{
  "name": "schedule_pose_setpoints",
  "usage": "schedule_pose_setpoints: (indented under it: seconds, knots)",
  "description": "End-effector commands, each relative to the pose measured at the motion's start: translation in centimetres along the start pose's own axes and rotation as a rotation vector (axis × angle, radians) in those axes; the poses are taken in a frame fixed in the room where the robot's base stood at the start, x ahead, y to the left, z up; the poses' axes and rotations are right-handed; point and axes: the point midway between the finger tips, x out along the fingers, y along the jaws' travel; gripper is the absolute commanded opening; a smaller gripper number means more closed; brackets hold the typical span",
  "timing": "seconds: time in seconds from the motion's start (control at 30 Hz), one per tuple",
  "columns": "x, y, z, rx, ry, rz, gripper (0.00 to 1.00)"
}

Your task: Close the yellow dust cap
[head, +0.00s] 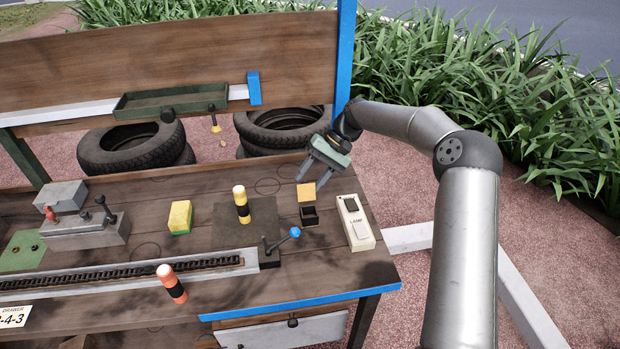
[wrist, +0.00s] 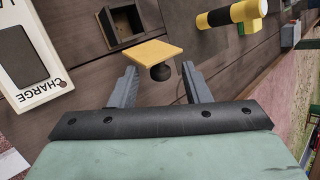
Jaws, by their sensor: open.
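The yellow dust cap (head: 306,191) is a flat square lid standing open at the back edge of a small dark box (head: 309,213) on the table. In the wrist view the cap (wrist: 142,53) is seen with a round black knob (wrist: 161,72) on its near side. The open dark box (wrist: 124,20) lies beyond it. My gripper (head: 312,176) is open above and just behind the cap. In the wrist view its two fingers (wrist: 159,74) stand either side of the knob; I cannot tell whether they touch anything.
A white lamp switch box (head: 355,222) stands right of the dark box. A black-and-yellow post (head: 241,204) and a yellow block (head: 180,217) are to the left. A blue-knobbed lever (head: 294,233) is in front. A blue upright (head: 344,55) rises behind my gripper.

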Motion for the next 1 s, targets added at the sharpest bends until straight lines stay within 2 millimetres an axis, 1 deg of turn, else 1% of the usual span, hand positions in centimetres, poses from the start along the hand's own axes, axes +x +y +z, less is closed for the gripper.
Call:
schedule_pose_setpoints:
  seconds: [0.1,0.33,0.37,0.4,0.47,0.5,0.53,0.77,1.0]
  knots:
    - [0.47,-0.03,0.0,0.0,0.001,0.0,0.43]
    - [0.54,-0.03,-0.01,0.0,0.001,0.0,0.43]
    - [0.54,-0.02,-0.01,0.0,0.001,0.0,0.4]
    - [0.53,-0.02,-0.01,0.0,0.001,0.0,0.29]
    - [0.53,-0.02,-0.01,0.0,0.001,0.0,0.12]
    - [0.52,-0.02,-0.01,0.0,0.001,0.0,0.01]
    - [0.52,-0.02,-0.01,0.0,0.0,0.0,0.0]
    - [0.52,0.03,0.06,-0.006,0.008,0.0,0.0]
    - [0.57,0.14,0.55,-0.059,0.076,-0.001,0.0]
